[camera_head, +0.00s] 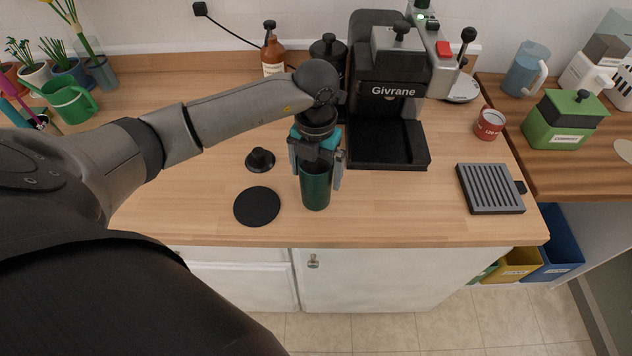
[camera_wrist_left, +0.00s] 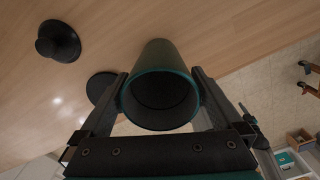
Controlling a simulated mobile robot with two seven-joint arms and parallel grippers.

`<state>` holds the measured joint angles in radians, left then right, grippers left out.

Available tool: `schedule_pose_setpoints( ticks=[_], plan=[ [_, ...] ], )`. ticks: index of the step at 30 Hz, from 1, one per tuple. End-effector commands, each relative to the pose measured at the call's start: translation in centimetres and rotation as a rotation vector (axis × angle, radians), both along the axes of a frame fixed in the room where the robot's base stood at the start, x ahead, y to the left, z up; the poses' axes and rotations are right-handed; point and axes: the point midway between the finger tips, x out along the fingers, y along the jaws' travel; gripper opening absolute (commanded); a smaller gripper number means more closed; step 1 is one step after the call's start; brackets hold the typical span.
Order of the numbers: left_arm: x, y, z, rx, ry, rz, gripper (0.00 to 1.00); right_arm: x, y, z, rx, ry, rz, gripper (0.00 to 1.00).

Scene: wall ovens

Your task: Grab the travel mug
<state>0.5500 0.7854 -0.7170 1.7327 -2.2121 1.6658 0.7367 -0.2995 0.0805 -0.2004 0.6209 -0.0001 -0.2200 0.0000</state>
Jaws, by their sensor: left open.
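The travel mug (camera_head: 316,192) is a dark green, open-topped cup standing upright on the wooden counter, left of the coffee machine. My left gripper (camera_head: 317,168) is above it with its fingers pointing down on either side of the upper part of the mug. In the left wrist view the mug (camera_wrist_left: 160,92) lies between the two fingers (camera_wrist_left: 158,100), its rim facing the camera. The gripper is open; whether a finger touches the mug cannot be told. My right gripper is not in view.
A black disc (camera_head: 257,206) and a black tamper-like knob (camera_head: 260,160) lie left of the mug. The coffee machine (camera_head: 392,85) and its black drip tray (camera_head: 388,150) stand close on the right. A ribbed black tray (camera_head: 490,188) lies farther right. The counter's front edge is near the mug.

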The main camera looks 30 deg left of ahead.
Motion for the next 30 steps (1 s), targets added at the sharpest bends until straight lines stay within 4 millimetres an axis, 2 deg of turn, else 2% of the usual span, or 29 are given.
schedule_pose_setpoints(
  ticks=[4,27,30],
  plan=[
    [-0.01,-0.01,0.01,0.0,0.0,-0.001,1.0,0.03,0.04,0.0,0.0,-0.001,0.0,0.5],
    [0.02,0.0,0.09,0.0,0.0,0.0,0.13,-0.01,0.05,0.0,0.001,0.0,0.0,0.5],
    [0.07,0.0,0.14,0.0,-0.002,0.0,0.08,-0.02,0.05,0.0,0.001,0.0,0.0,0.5]
  ],
)
